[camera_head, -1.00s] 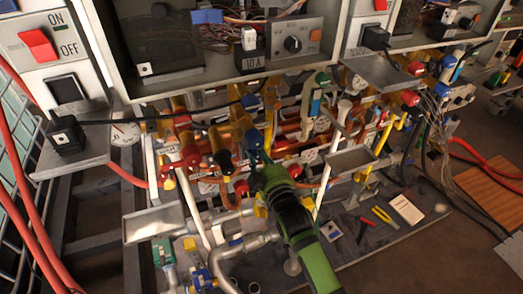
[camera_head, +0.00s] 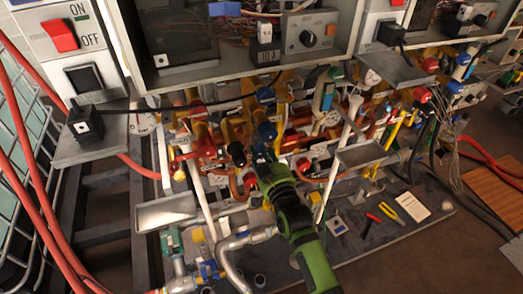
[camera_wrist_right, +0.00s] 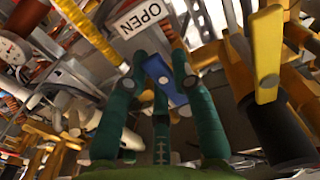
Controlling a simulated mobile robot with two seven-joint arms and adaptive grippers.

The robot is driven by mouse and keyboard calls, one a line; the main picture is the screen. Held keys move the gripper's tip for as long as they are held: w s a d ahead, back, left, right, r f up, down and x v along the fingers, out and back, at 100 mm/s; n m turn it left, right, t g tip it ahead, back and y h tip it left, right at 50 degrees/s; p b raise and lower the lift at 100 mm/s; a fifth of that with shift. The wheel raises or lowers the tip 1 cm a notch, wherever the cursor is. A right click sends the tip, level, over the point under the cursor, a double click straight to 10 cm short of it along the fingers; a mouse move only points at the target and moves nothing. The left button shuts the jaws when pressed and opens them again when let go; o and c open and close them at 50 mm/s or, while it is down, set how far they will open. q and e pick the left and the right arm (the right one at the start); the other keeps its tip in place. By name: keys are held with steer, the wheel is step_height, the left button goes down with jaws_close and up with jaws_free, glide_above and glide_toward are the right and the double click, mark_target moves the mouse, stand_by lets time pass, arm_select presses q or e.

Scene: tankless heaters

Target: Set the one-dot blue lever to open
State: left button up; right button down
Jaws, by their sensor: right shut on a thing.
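The blue lever (camera_wrist_right: 165,80) with one pale dot shows in the right wrist view, between the green fingers of my right gripper (camera_wrist_right: 161,60). My right gripper is shut on it. A white label reading OPEN (camera_wrist_right: 141,17) is just beyond the lever. In the head view my right gripper (camera_head: 262,160) reaches in among the pipes from below, and its green and black body hides most of the lever. My left gripper is not in view.
A yellow lever (camera_wrist_right: 267,50) stands close right of the fingers in the wrist view. In the head view, a dark-blue capped part (camera_head: 267,132) is close above the gripper. Grey trays (camera_head: 165,212) and a white post (camera_head: 201,190) stand to the left. Red hoses run at far left.

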steer(key=shift+r, duration=0.1)
steer(key=c, duration=1)
jaws_free()
steer(key=shift+s+d+f, duration=0.15)
steer(key=shift+s+f, duration=0.05)
steer(key=shift+s, duration=0.2)
steer(key=v, duration=1.1)
steer(key=shift+r, duration=0.1)
